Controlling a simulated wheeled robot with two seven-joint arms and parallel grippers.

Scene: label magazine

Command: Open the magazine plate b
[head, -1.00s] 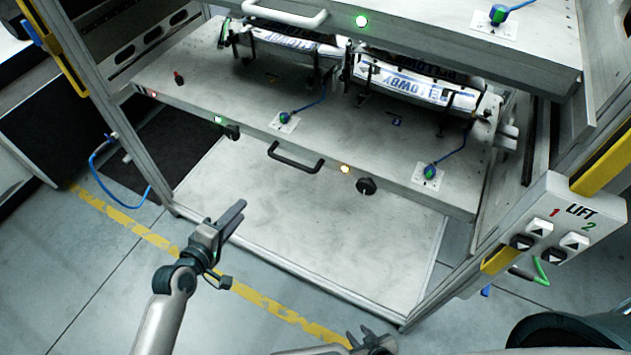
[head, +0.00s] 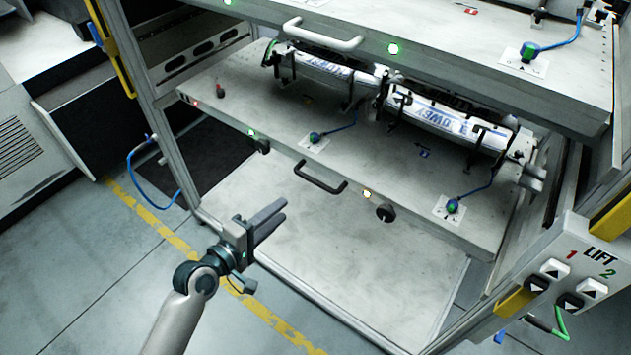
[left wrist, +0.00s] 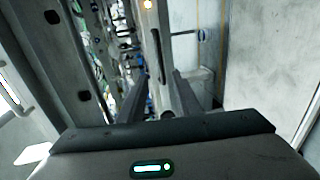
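Two pale magazine plates sit one above the other in a metal frame; I see no letter marking either as b. The lower plate (head: 375,187) has a black handle (head: 320,178) on its front edge, a black knob (head: 385,213) and an orange light (head: 366,194). The upper plate (head: 470,70) has a white handle (head: 322,36) and a green light (head: 393,48). My left gripper (head: 285,212) is in front of and below the black handle, apart from it. My right gripper is out of view.
A LIFT button box (head: 565,285) is on the right post. A pale panel (head: 350,265) lies below.

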